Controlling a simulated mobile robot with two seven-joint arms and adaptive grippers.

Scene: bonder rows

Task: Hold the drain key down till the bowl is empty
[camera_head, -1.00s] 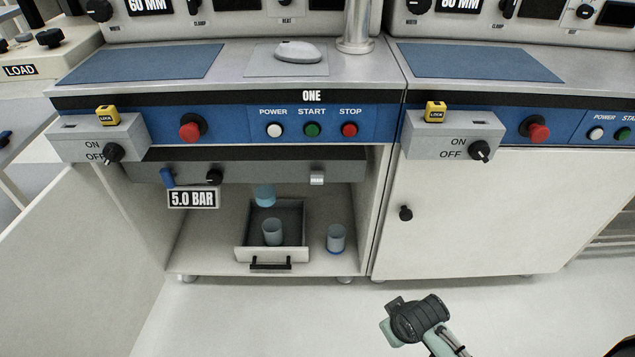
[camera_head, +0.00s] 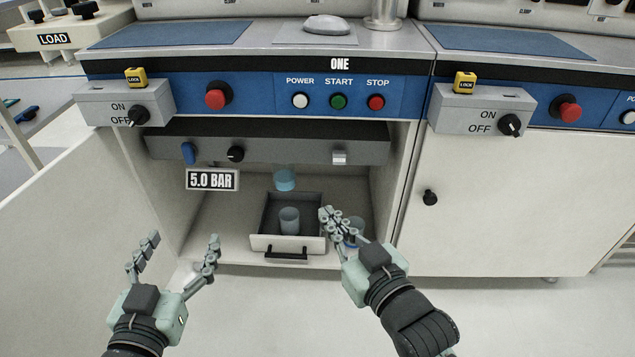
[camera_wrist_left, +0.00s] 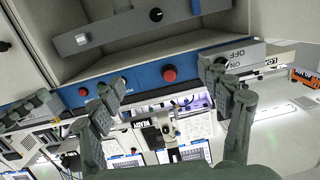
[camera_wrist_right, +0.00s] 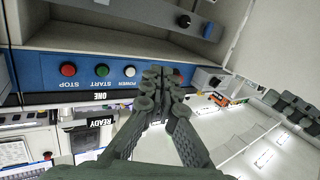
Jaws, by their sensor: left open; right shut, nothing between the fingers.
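The pale drain key (camera_head: 339,157) sits on the right of the grey panel under station ONE; it also shows in the left wrist view (camera_wrist_left: 82,39). A blue translucent bowl (camera_head: 284,178) hangs below that panel; its fill level is unclear. My right gripper (camera_head: 328,214) is shut and empty, below the key and apart from it, in front of the open cabinet. Its closed fingers show in the right wrist view (camera_wrist_right: 157,75). My left gripper (camera_head: 184,240) is open and empty at lower left; its spread fingers also show in the left wrist view (camera_wrist_left: 160,88).
A drawer (camera_head: 262,243) stands open under the bowl with a clear cup (camera_head: 289,221) in it. Another cup (camera_head: 355,224) is partly hidden by my right fingers. A black knob (camera_head: 235,154), blue lever (camera_head: 188,153) and 5.0 BAR plate (camera_head: 212,180) are left of the key.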

